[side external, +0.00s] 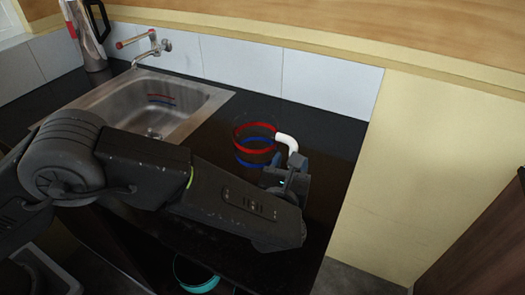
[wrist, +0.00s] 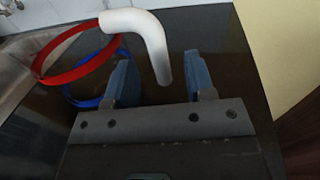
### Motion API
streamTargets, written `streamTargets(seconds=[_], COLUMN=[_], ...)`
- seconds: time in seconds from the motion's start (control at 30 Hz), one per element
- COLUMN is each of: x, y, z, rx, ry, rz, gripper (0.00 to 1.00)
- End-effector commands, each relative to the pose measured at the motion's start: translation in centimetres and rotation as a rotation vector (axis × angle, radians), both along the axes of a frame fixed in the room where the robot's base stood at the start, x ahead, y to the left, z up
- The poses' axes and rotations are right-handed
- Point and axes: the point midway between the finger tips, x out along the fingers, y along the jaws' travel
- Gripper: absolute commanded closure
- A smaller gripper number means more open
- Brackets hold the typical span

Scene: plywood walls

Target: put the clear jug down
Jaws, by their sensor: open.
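The clear jug (side external: 255,142) stands upright on the dark countertop, right of the sink. Its see-through body shows mainly by a red band and a blue band, and it has a white bent handle (side external: 289,142). In the wrist view the handle (wrist: 150,40) comes down between my two blue fingers, with gaps on both sides. My gripper (wrist: 160,82) is open around the handle's lower end and does not hold it. In the side view my gripper (side external: 284,160) is just right of the jug, partly hidden by my own wrist.
A metal sink (side external: 215,98) with a wall tap (side external: 146,45) lies to the left. A kettle-like appliance (side external: 88,30) stands at the far left corner. A tiled wall (side external: 240,65) is behind. The counter ends at the right by a pale yellow wall (side external: 430,150).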

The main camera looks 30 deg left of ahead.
Motion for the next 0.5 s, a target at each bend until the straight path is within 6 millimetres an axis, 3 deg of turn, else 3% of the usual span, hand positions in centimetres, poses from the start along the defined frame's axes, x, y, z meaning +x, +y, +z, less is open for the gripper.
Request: streamTargets(seconds=[0.3, 0.5], x=[4.2, 4.8], y=[0.9, 1.0], z=[0.3, 0.3], rx=[0.001, 0.001], ry=[0.000, 0.001], rz=[0.003, 0.000], gripper=[0.50, 0.50])
